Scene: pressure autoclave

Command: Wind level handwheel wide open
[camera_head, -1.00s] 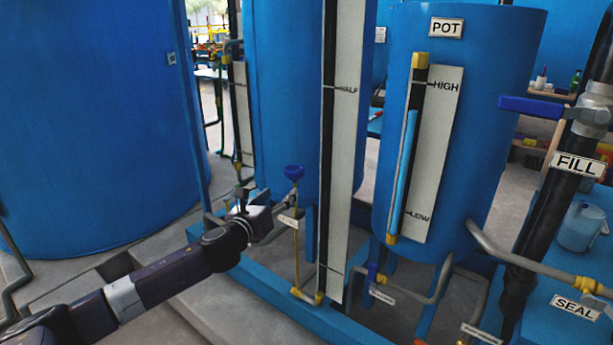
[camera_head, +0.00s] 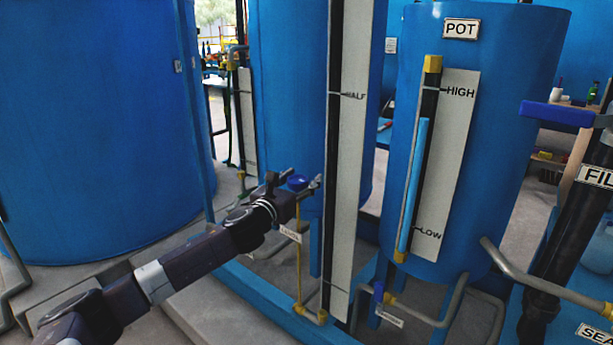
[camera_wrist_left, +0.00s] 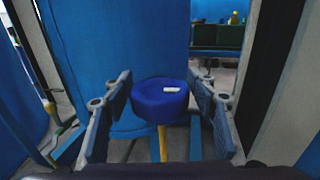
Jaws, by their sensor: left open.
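The level handwheel is a small blue round knob (camera_head: 297,182) on a thin yellow pipe, with a white tag reading LEVEL below it. In the left wrist view the blue handwheel (camera_wrist_left: 160,101), with a white mark on its top, sits between the two open fingers. My left gripper (camera_head: 300,188) is at the handwheel, fingers on either side of it. The wrist view shows a gap between the wheel and each finger, so it is not gripped. My right gripper is not in view.
A tall black-and-white gauge board (camera_head: 347,150) marked HALF stands just right of the handwheel. The blue POT tank (camera_head: 500,60) with its HIGH/LOW gauge is further right. A large blue tank (camera_head: 90,120) fills the left. A blue base rail (camera_head: 270,305) runs below.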

